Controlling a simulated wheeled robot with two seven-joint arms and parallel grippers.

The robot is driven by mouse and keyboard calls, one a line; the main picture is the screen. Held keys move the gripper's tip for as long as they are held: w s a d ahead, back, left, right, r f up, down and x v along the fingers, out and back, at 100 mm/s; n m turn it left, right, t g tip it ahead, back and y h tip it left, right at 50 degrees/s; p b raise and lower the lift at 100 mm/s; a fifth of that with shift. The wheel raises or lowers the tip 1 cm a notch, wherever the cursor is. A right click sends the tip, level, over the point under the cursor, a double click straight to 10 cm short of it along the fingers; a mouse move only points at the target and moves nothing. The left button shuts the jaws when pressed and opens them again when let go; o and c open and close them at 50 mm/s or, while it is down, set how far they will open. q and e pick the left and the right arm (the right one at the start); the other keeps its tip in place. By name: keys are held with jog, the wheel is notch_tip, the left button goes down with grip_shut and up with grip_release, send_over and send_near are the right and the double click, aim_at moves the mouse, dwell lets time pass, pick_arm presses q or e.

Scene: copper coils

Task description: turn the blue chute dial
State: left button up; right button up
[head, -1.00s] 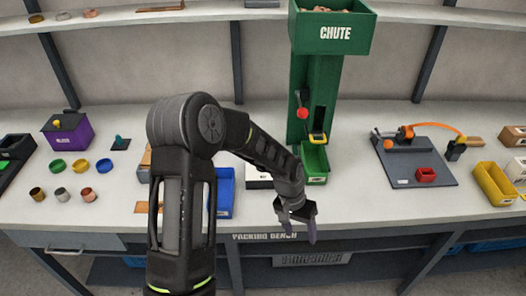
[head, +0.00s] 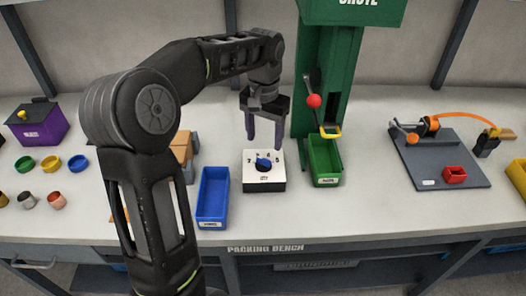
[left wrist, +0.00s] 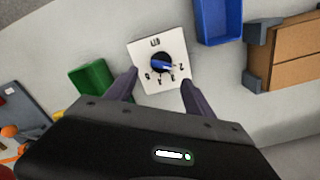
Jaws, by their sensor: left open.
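The blue dial (head: 263,163) sits on a white box (head: 264,181) with numbers around it, on the bench in front of the green chute (head: 322,90). In the left wrist view the dial (left wrist: 162,64) shows between the fingers, on its white face (left wrist: 150,82). My left gripper (head: 264,146) is open above and a little behind the dial, fingers pointing down. It looks apart from the dial and empty. In the left wrist view its two fingers (left wrist: 160,88) stand on either side of the white box. My right gripper is not in view.
A blue bin (head: 212,194) stands left of the dial box and a green bin (head: 325,160) right of it. The chute's red-knobbed lever (head: 314,101) is close to the right of my gripper. A grey board (head: 440,158) lies farther right.

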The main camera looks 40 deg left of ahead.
aim_at(264, 159)
pick_arm(q)
jog(key=shift+a+r, duration=0.2)
jog(key=shift+s+d+r, duration=0.15)
jog(key=shift+f+p, duration=0.5)
jog(key=shift+f, duration=3.5)
grip_shut()
